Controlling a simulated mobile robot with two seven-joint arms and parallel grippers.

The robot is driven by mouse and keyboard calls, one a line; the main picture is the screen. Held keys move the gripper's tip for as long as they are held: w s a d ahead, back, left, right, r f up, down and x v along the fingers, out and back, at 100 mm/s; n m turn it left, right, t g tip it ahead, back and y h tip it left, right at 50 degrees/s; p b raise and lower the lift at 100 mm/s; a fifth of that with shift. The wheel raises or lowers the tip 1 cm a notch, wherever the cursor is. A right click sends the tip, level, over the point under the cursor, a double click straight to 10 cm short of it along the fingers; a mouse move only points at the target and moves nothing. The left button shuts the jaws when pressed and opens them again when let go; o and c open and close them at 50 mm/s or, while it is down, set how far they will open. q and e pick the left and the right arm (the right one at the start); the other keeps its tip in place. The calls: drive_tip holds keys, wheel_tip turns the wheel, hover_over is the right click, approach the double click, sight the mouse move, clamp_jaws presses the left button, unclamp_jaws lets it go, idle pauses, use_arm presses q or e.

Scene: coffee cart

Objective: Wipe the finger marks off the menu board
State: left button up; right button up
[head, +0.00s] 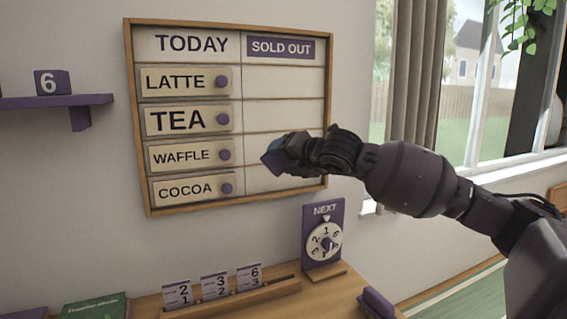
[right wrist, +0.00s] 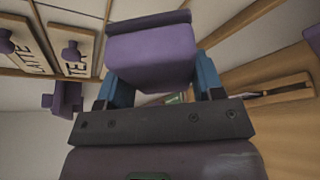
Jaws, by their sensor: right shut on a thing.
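The menu board (head: 284,82) hangs on the wall in a wooden frame, with a TODAY column on the left and a blank SOLD OUT column on the right. LATTE, TEA, WAFFLE and COCOA plates with purple knobs fill the left column. My right gripper (head: 273,158) is in front of the lower right column. It is shut on a purple block (right wrist: 150,58), seen between blue fingers in the right wrist view. In the head view the block is mostly hidden, and I cannot tell whether it touches the board. I cannot clearly make out finger marks. My left gripper is not in view.
Below the board, a wooden counter holds a card rack (head: 232,297), a purple NEXT dial stand (head: 323,232), a green book (head: 95,307) and a purple object (head: 376,302) at its right edge. A purple shelf (head: 55,101) is left; a window is right.

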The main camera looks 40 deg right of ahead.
drive_tip(key=shift+w+d+f+b, duration=0.15)
drive_tip(key=shift+w+b, duration=0.1)
drive_tip(key=shift+w, duration=0.35)
drive_tip(key=shift+w+d+b, duration=0.15)
drive_tip(key=shift+w+b, duration=0.1)
drive_tip(key=shift+w, duration=0.35)
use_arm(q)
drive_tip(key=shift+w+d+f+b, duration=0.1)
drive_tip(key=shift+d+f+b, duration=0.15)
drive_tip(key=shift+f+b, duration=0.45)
use_arm(e)
drive_tip(key=w, duration=0.1)
drive_tip(key=w+d, duration=0.1)
drive_tip(key=w, duration=0.1)
drive_tip(key=shift+w, duration=0.15)
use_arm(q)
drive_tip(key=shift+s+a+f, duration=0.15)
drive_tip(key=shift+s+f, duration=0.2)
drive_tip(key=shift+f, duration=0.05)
use_arm(e)
drive_tip(key=shift+a, duration=0.1)
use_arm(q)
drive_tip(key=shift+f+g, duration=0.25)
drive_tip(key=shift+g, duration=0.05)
use_arm(e)
drive_tip(key=shift+w, duration=0.55)
